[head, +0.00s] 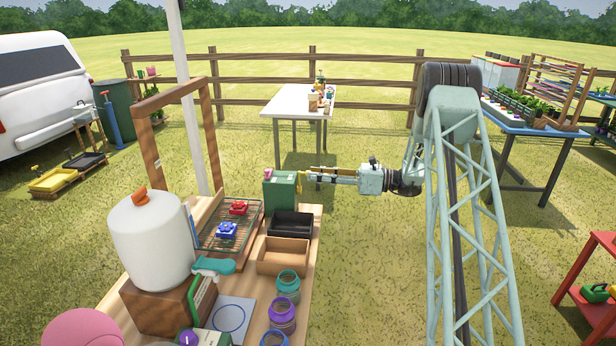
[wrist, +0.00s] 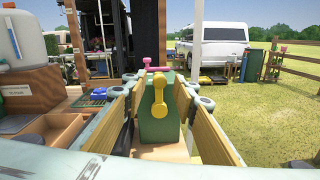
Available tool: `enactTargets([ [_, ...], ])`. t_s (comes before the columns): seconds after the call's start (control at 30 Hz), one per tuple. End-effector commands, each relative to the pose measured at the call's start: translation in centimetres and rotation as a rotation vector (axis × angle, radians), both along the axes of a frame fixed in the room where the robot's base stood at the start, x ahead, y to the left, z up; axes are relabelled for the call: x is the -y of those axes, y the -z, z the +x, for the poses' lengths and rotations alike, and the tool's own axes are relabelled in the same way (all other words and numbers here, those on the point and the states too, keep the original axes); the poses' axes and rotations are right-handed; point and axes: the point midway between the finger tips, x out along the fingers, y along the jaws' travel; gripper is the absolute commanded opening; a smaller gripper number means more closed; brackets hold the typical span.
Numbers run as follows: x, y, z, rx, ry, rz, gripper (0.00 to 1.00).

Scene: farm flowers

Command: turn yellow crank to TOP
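The green box (head: 280,190) stands at the far right corner of the wooden workbench. Its yellow crank (wrist: 159,103) is on the face toward my gripper; its arm runs upright, with a rounded end at top and a wider end at bottom. I cannot tell which end is the handle. A pink crank or knob (wrist: 150,66) sticks up behind it and also shows in the head view (head: 268,174). My gripper (head: 308,175) points left at the box. In the wrist view its fingers (wrist: 160,118) are apart on either side of the crank, with nothing held between them.
A black tray (head: 291,224) and a wooden tray (head: 283,255) lie in front of the box. A wire rack (head: 240,243) with a red and a blue flower-shaped piece is left of them. A white tank (head: 152,245) and several jars stand nearer. Open grass lies right of the bench.

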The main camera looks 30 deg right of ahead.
Motion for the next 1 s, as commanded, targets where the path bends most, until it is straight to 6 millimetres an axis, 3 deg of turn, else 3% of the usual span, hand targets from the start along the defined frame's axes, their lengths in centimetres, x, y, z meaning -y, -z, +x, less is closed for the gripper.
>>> enactTargets([
  [0.3, -2.2, 0.0, 1.6, 0.001, -0.001, 0.001, 0.26],
  [0.73, -2.6, -0.1, 1.9, 0.0, -0.001, 0.0, 0.26],
  [1.0, -2.6, 0.0, 1.9, 0.0, -0.001, 0.0, 0.03],
])
